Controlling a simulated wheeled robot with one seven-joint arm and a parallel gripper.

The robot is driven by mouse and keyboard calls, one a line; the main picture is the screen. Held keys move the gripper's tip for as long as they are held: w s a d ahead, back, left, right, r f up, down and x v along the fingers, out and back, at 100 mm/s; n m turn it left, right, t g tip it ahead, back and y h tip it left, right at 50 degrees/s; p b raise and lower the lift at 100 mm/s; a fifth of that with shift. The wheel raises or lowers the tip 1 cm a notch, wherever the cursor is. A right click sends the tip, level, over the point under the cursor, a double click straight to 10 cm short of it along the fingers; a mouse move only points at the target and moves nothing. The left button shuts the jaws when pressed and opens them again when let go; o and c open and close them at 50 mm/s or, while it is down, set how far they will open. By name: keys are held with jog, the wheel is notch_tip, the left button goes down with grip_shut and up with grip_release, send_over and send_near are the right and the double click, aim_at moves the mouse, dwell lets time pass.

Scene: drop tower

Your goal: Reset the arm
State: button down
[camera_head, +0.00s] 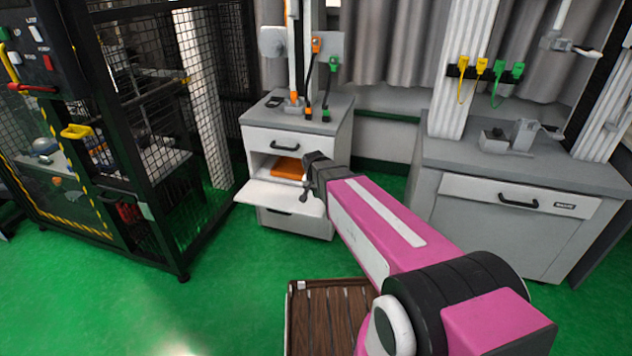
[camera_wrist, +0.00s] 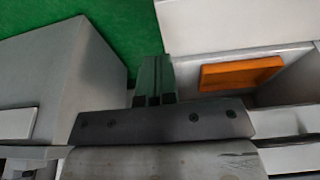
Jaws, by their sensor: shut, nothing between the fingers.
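My pink arm reaches forward from the lower right in the head view, and my gripper (camera_head: 308,188) is in front of the grey-topped cabinet (camera_head: 318,142). In the wrist view my gripper (camera_wrist: 152,82) shows its dark green fingers shut together with nothing between them. The cabinet's middle compartment is open, with its white front panel (camera_head: 285,195) lowered. An orange block (camera_head: 287,168) lies inside; it also shows in the wrist view (camera_wrist: 241,72), to the right of my fingers and apart from them. Part of the compartment is hidden behind my gripper.
A black mesh cage (camera_head: 140,110) stands at the left. A second grey cabinet (camera_head: 510,190) with a closed drawer stands at the right. A brown slatted wooden crate (camera_head: 325,318) is on the green floor below my arm. Open floor (camera_head: 200,290) lies at the lower left.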

jog(key=s+d+r+n+g+y, duration=0.1)
jog(key=s+d+n, duration=0.3)
jog(key=s+d, duration=0.9)
jog(key=s+g, duration=0.1)
jog(key=s, duration=0.3)
jog(key=shift+g, duration=0.4)
jog(key=shift+r, duration=0.1)
